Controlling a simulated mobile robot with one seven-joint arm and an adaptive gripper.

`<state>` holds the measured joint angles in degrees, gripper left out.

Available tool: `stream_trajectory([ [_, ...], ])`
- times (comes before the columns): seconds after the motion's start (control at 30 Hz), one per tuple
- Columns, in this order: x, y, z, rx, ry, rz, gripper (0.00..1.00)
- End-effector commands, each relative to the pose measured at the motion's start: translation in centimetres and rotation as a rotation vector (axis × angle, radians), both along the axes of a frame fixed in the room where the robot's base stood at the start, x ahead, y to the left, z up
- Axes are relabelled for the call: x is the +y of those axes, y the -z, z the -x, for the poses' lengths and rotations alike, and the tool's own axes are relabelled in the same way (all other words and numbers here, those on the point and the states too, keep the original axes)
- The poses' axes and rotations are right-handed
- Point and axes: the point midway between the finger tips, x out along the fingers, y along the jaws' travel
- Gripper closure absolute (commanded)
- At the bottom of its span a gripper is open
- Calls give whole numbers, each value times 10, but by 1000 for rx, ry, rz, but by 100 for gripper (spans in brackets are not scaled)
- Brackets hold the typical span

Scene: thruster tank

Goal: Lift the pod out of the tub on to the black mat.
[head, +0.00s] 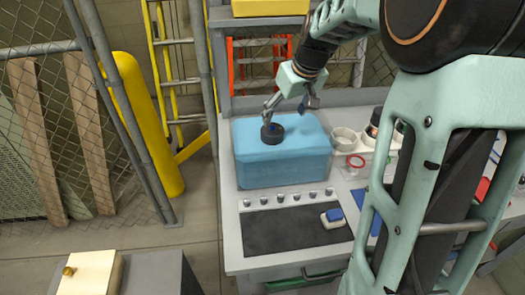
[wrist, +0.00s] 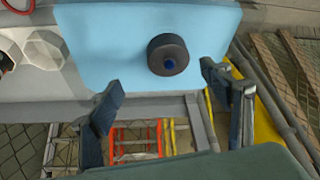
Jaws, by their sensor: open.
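The pod (head: 272,134) is a short dark cylinder with a blue centre, at the top face of the light blue tub (head: 285,170), left of its middle. In the wrist view the pod (wrist: 168,55) shows against the tub's blue surface (wrist: 110,40). My gripper (head: 290,106) is open and empty above the tub. In the wrist view its two fingers (wrist: 163,94) are spread wide, with the pod beyond the gap between them. In the head view the left fingertip overlaps the pod; I cannot tell if it touches. The black mat (head: 285,235) lies in front of the tub.
A white and blue block (head: 332,218) sits on the mat's right part; the rest is bare. White cups (head: 345,140) and a red-rimmed jar (head: 356,163) stand right of the tub.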

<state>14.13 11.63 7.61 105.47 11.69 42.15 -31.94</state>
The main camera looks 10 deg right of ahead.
Motion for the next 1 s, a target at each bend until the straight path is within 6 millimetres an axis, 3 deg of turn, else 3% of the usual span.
stream_trajectory([
  [0.4, 11, 49, -14, 19, -25, 1, 28],
  [1.0, 24, 101, -37, 15, -23, 2, 28],
])
